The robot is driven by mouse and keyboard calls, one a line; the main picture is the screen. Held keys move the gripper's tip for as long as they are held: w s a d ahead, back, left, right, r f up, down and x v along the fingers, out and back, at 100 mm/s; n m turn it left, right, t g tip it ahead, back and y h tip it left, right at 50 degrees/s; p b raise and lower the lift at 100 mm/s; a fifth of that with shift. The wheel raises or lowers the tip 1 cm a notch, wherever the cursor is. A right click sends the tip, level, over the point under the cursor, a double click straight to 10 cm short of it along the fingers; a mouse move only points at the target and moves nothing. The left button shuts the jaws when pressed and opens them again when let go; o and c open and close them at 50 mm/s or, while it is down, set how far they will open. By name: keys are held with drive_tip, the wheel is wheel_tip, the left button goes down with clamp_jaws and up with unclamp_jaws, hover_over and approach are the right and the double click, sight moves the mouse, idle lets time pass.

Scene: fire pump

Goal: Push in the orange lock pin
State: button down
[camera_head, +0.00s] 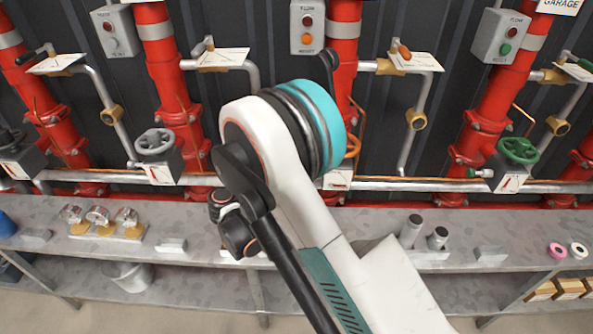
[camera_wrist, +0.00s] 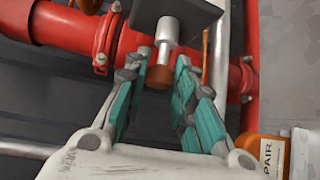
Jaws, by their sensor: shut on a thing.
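The lock pin (camera_wrist: 159,77) shows in the wrist view as a brownish-orange knob on the end of a light grey shaft (camera_wrist: 167,32). The shaft sticks out from a dark grey box (camera_wrist: 190,12). My gripper (camera_wrist: 161,72) has its two teal fingers on either side of the knob, shut on it. The exact contact is hard to see. In the head view my arm hides the gripper and the pin. Part of an orange handwheel (camera_head: 353,147) shows just right of my arm.
Red pipes (camera_head: 484,130) stand along the dark wall. A green handwheel (camera_head: 518,151) is at right and a grey one (camera_head: 155,143) at left. A REPAIR label (camera_wrist: 271,155) is at the wrist view's lower right.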

drive_tip(key=c, duration=1.3)
unclamp_jaws()
drive_tip(key=shift+d, duration=0.2)
drive_tip(key=shift+c, duration=0.2)
drive_tip(key=v, duration=1.2)
